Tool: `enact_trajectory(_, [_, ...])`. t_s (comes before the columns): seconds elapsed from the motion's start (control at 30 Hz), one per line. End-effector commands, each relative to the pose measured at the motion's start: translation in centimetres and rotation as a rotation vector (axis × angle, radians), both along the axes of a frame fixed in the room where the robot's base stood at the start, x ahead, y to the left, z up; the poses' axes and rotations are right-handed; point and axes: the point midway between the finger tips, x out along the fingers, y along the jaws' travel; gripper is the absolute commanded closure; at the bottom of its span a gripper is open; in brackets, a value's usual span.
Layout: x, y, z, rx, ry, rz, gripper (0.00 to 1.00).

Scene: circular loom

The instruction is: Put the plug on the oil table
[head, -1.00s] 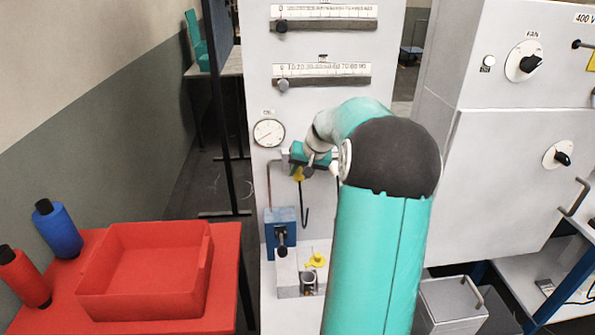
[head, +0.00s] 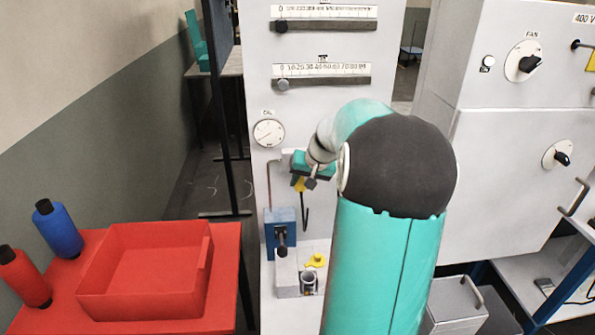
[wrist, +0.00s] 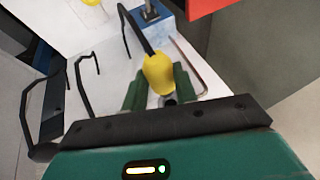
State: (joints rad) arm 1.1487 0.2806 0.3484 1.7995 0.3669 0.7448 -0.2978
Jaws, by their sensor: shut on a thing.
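My gripper (wrist: 160,90) is shut on a yellow, rounded piece, which I take to be the plug (wrist: 158,72). It sits between the green fingers, and a dark rod or cord shows beside its top. In the head view the plug (head: 299,184) hangs just below my gripper (head: 301,178), in front of the pale panel. No table is labelled as the oil table. The red table (head: 226,290) at the left carries a red tray (head: 190,295).
Near my gripper are a black hook (head: 305,212) and a blue block (head: 280,222). A yellow-topped piece (head: 315,260) sits lower. A grey cabinet (head: 500,190) stands right.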

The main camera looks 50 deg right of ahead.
Motion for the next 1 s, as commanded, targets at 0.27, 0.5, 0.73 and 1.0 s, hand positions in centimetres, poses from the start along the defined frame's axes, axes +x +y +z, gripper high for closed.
enact_trajectory(0.27, [-2.0, 1.6, 0.0, -0.001, 0.001, -0.002, 1.00])
enact_trajectory(0.5, [-3.7, 3.0, 0.0, -0.001, 0.001, -0.002, 1.00])
enact_trajectory(0.73, [-5.1, 4.2, 0.0, 0.000, 0.001, -0.001, 1.00])
enact_trajectory(1.0, [-5.3, 4.4, 0.0, 0.000, -0.001, -0.001, 1.00])
